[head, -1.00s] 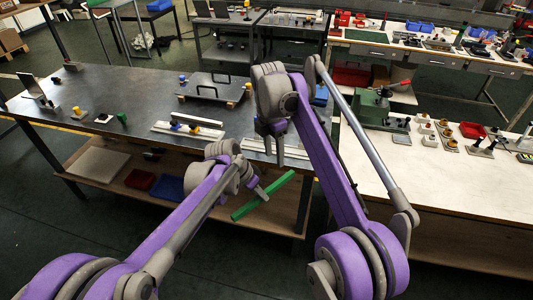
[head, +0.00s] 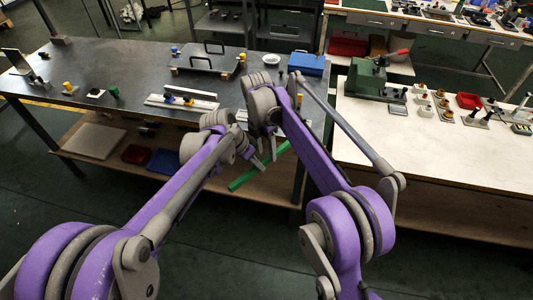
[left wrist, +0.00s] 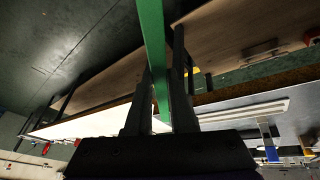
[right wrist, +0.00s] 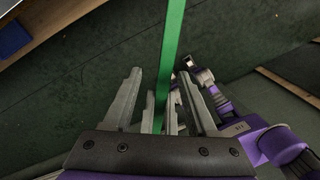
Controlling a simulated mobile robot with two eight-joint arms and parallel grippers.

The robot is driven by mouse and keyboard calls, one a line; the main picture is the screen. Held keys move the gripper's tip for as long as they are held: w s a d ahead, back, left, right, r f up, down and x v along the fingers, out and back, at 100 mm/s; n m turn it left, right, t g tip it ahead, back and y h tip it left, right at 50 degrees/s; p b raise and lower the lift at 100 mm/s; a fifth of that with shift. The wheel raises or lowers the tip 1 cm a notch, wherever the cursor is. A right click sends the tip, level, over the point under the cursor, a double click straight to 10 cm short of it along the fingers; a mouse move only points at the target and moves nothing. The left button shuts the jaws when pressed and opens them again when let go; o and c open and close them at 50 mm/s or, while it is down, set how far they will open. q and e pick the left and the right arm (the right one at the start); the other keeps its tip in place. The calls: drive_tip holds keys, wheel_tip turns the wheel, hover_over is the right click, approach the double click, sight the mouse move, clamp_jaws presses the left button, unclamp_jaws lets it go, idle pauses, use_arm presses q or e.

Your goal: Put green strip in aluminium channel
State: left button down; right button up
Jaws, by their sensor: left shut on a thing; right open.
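The green strip (head: 243,180) is held in the air in front of the dark table, tilted in the head view. My left gripper (head: 256,160) is shut on it; the strip also shows between the fingers in the left wrist view (left wrist: 153,45). My right gripper (head: 273,150) is open close beside the left one. In the right wrist view the strip (right wrist: 172,45) runs between the open right fingers (right wrist: 163,98), with room on both sides; I cannot tell its depth. A pale metal channel (head: 183,105) lies near the table's front edge, with blue and yellow knobs beside it.
The dark table (head: 130,65) carries a plate with black handles (head: 208,60), a blue box (head: 293,64) and small knobbed pieces. A shelf with red and blue bins (head: 163,161) is underneath. A pale bench (head: 440,145) with a green machine (head: 375,82) stands right.

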drive_tip(key=shift+s+d+f, duration=0.1)
drive_tip(key=shift+d+f, duration=0.05)
drive_tip(key=shift+f, duration=0.75)
use_arm(q)
drive_tip(key=shift+s+d, duration=0.1)
use_arm(e)
clamp_jaws()
use_arm(q)
drive_tip(key=c, duration=0.7)
unclamp_jaws()
